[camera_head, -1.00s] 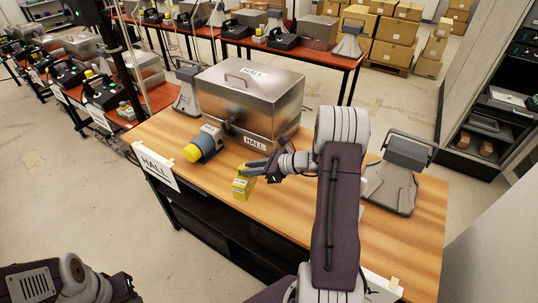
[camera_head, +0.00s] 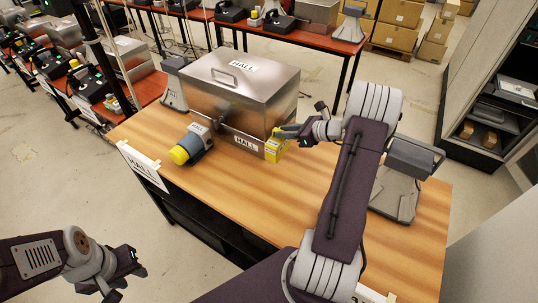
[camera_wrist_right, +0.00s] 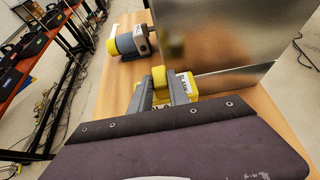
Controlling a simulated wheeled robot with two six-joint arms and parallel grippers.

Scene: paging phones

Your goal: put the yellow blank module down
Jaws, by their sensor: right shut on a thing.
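The yellow blank module (camera_head: 275,150) is held in my right gripper (camera_head: 283,138), just in front of the right front corner of the metal box. I cannot tell whether it touches the table. In the right wrist view the module (camera_wrist_right: 186,86) sits between the two fingers of my right gripper (camera_wrist_right: 164,82), partly hidden by my arm. My left gripper (camera_head: 122,277) is at the lower left, off the table and away from the module; its fingers look apart.
The metal box (camera_head: 240,88) labelled HALL stands on the wooden table (camera_head: 225,195). A grey-blue cylinder with a yellow cap (camera_head: 192,146) lies left of the module. A grey stand (camera_head: 402,178) is at the right. The table's front middle is clear.

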